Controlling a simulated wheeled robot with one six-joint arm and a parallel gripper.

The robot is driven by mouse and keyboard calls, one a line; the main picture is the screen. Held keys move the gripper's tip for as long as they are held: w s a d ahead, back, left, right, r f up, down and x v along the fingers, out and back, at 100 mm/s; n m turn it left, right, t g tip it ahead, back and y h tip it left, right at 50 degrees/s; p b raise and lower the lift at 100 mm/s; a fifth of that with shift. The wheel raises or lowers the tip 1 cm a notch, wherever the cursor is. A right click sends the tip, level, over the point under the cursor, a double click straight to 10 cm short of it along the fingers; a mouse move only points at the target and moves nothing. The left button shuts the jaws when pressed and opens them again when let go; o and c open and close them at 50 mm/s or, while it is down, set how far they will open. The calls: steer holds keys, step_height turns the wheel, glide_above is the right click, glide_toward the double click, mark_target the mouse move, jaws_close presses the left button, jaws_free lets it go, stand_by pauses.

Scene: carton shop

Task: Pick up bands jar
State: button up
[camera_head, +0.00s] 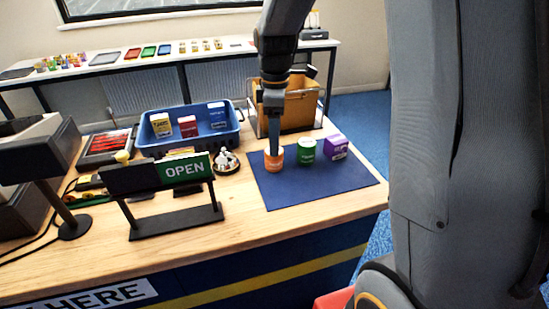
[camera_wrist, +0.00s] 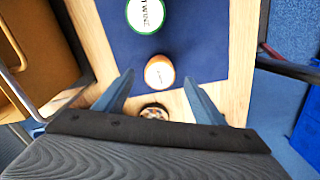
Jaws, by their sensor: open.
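An orange jar with a pale lid (camera_head: 273,162) stands at the left edge of the blue mat; its label is too small to read, and it is probably the bands jar. In the wrist view the orange jar (camera_wrist: 159,72) lies between the fingertips, with a gap on each side. My gripper (camera_head: 273,145) is open, pointing down just over the orange jar, and hides part of its top. It also shows in the wrist view (camera_wrist: 158,78). A green jar (camera_head: 306,152) stands to its right, and its white lid (camera_wrist: 146,14) shows in the wrist view.
A purple box (camera_head: 335,149) stands right of the green jar on the blue mat (camera_head: 300,192). A small dish (camera_head: 226,164) of pale items is left of the orange jar. A blue crate (camera_head: 187,142), a yellow-brown bin (camera_head: 300,103) and an OPEN sign (camera_head: 187,170) stand nearby. The front mat is clear.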

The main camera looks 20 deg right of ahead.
mark_target(274, 159)
steer(key=shift+a+f+p, duration=0.15)
steer(key=shift+f+p, duration=1.1)
steer(key=shift+f, duration=2.05)
steer(key=shift+c, duration=0.4)
steer(key=c, duration=1)
